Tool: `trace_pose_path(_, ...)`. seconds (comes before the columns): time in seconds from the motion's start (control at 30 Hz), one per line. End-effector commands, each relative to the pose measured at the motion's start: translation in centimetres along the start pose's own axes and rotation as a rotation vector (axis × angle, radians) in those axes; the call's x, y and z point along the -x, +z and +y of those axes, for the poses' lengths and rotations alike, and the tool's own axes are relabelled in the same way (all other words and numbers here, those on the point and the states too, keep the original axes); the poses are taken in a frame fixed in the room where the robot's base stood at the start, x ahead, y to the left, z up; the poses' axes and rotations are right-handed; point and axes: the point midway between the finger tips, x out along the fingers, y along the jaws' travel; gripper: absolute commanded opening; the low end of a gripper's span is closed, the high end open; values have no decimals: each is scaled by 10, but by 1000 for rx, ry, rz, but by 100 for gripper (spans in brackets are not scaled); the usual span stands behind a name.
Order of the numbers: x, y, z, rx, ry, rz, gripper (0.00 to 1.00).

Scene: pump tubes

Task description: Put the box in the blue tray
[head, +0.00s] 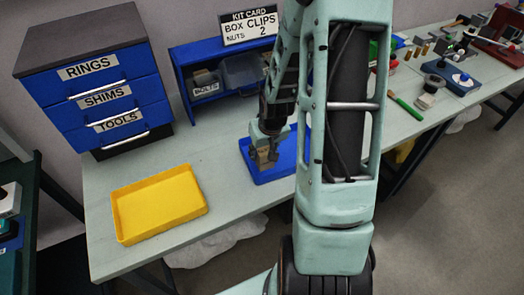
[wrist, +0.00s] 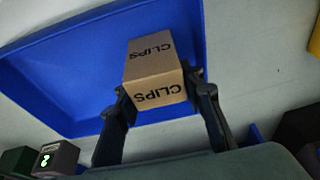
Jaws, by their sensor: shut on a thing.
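The cardboard box (wrist: 155,72), marked CLIPS, is held between the two dark fingers of my gripper (wrist: 158,90). In the head view the box (head: 266,157) shows small below my gripper (head: 268,146). The blue tray (wrist: 70,75) lies behind the box in the wrist view, and the box is seen against its floor. In the head view the blue tray (head: 288,160) is partly hidden by my arm. I cannot tell whether the box touches the tray floor.
A yellow tray (head: 158,205) stands empty at the table's front left. A blue drawer unit (head: 100,95) and a blue shelf (head: 190,70) with a kit card (head: 249,25) stand behind. Tools, including a green-handled one (head: 406,109), lie on the right.

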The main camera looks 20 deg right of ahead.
Motion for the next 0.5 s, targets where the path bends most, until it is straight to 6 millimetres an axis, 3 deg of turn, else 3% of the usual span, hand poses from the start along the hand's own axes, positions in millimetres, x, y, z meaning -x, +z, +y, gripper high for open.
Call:
trace_pose_path(0.03,-3,1,0,0,0,0,10)
trace_pose_path(0.07,-2,0,0,0,0,0,39)
trace_pose_path(0.1,-2,0,0,0,0,0,43)
trace_pose_path(0.5,4,-1,0,0,0,1,43)
